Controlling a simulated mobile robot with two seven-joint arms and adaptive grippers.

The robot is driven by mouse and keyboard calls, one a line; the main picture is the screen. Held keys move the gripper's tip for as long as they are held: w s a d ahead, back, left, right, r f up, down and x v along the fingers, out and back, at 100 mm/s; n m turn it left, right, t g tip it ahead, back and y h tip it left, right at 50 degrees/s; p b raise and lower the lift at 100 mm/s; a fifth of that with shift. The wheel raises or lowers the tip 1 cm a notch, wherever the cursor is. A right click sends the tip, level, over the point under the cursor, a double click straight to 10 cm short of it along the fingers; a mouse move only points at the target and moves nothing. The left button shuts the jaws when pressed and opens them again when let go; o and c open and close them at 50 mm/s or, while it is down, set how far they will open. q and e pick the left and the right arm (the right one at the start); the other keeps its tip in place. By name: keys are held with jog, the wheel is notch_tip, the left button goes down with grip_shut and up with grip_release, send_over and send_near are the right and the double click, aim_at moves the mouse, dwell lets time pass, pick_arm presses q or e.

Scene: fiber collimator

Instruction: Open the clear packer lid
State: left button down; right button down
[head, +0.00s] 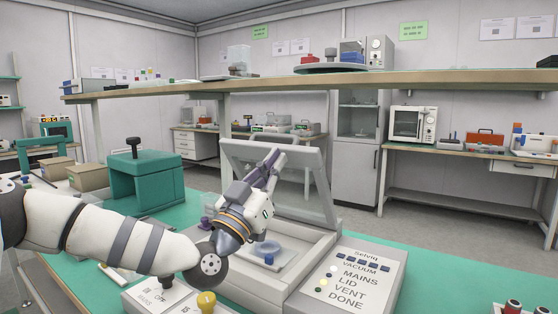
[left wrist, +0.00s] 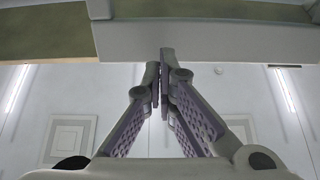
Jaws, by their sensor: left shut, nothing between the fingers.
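The packer is a pale grey box (head: 325,243) on the green bench, and a round bluish piece (head: 268,251) lies in its chamber. Its clear lid (head: 302,178), a grey frame around a see-through pane, stands raised and leans back at the rear of the box. My left gripper (head: 273,158) is in front of the lid, fingers pointing up, shut and empty. In the left wrist view its fingertips (left wrist: 162,82) are together below a pale beam; I cannot tell whether they touch it. My right gripper is out of view.
The packer's label panel (head: 352,278) is to the right. A switch box with a yellow knob (head: 206,301) is in front. A green press-like stand (head: 145,180) and cardboard boxes (head: 88,177) are to the left. A shelf (head: 300,82) spans above the bench.

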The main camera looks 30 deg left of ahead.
pick_arm(q)
jog(key=shift+w+r, duration=0.3)
jog(key=shift+w, duration=0.3)
